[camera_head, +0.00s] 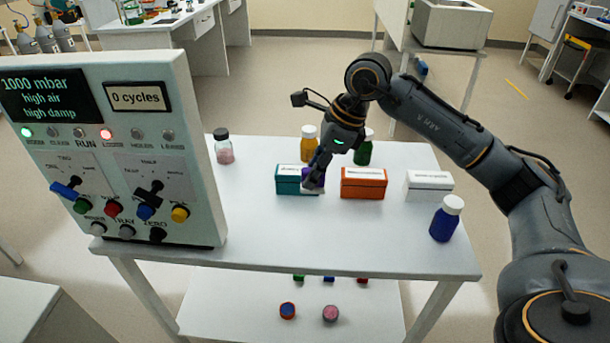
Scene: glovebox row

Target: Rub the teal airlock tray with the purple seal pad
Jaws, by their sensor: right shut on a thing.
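The teal airlock tray (287,185) looks like a small teal box with a pale label, standing on the white table left of an orange box. My right gripper (313,182) reaches down from above and is shut on the purple seal pad (306,173). Only a small purple patch of the pad shows; the fingers hide the rest. The gripper and pad are at the right end of the teal tray and cover part of it. I cannot tell whether the pad touches the tray. My left gripper is out of view.
The orange box (363,184) is close to the gripper's right, with a white box (429,186) beyond. A yellow bottle (309,144) and a green bottle (363,153) stand behind. A blue bottle (446,219) is at the right edge. A control panel (130,150) fills the left.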

